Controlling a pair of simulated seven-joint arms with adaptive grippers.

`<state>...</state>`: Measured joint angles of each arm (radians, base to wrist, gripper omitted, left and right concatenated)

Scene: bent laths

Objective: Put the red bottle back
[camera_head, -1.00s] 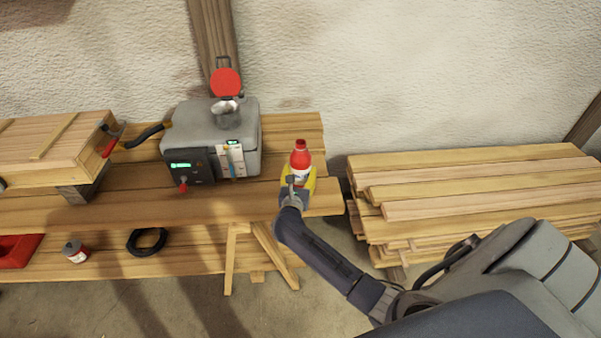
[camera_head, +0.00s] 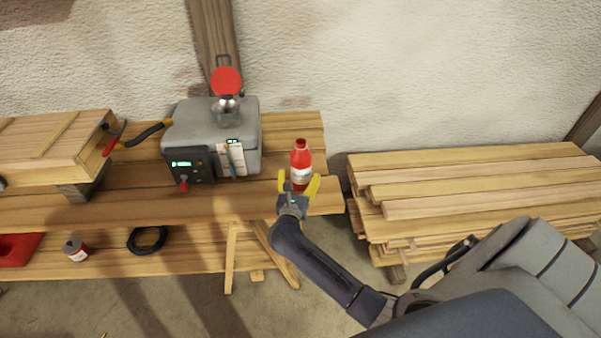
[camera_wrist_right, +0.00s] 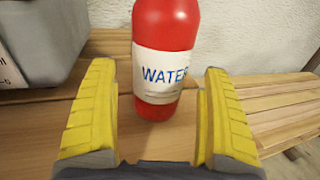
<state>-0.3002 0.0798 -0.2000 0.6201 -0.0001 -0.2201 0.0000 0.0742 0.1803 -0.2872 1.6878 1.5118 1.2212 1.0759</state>
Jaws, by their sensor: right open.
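The red bottle (camera_head: 301,159) with a white label stands upright on the wooden bench (camera_head: 285,208), near its right end. In the right wrist view the bottle (camera_wrist_right: 165,30) shows a label reading "WATER", and its top is cut off. My right gripper (camera_head: 301,186) is open on the near side of the bottle. Its yellow fingers (camera_wrist_right: 160,115) are spread wide, one to each side in the picture, with the bottle ahead of them and a visible gap on both sides. My left gripper is in no view.
A grey machine (camera_head: 212,130) with a red disc above it stands left of the bottle. A wooden box (camera_head: 60,150) is at the far left. A stack of planks (camera_head: 470,190) lies to the right. A can (camera_head: 75,250) and a black coil (camera_head: 147,241) sit on the lower shelf.

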